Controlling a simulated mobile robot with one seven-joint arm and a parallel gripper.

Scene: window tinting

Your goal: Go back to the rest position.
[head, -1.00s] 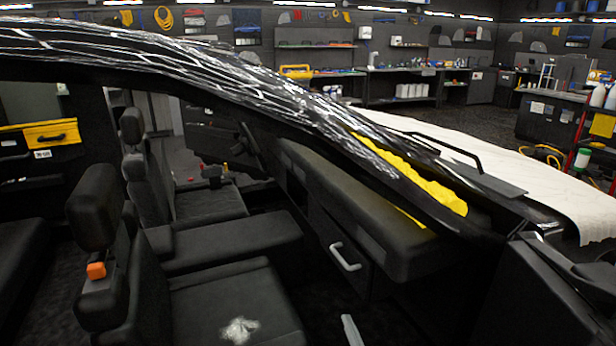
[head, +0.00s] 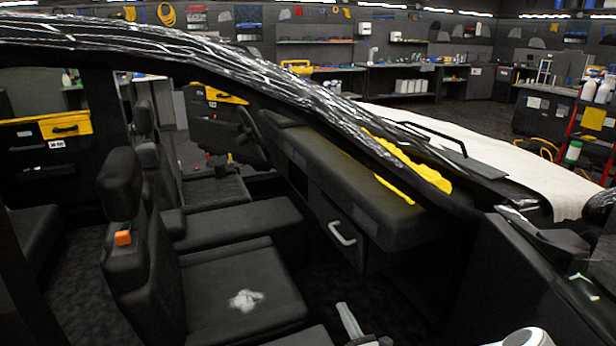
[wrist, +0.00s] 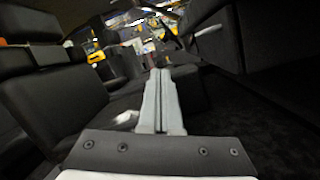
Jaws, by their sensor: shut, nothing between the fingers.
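My gripper (head: 350,322) shows at the bottom of the head view, low inside the car's front passenger area, to the right of the near seat. In the wrist view my gripper (wrist: 160,75) points forward with its two grey fingers together and nothing between them. A crumpled white cloth or wad (head: 245,300) lies on the near seat cushion (head: 215,285), left of the gripper and apart from it. The white wad also shows in the wrist view (wrist: 124,119), just left of the fingers.
The dashboard (head: 345,190) with a grey handle (head: 342,233) stands beyond the gripper. The car roof edge and pillar (head: 300,105) run overhead. A yellow cloth (head: 410,160) lies along the windshield base. A white cover (head: 470,150) spreads over the hood. The footwell floor is clear.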

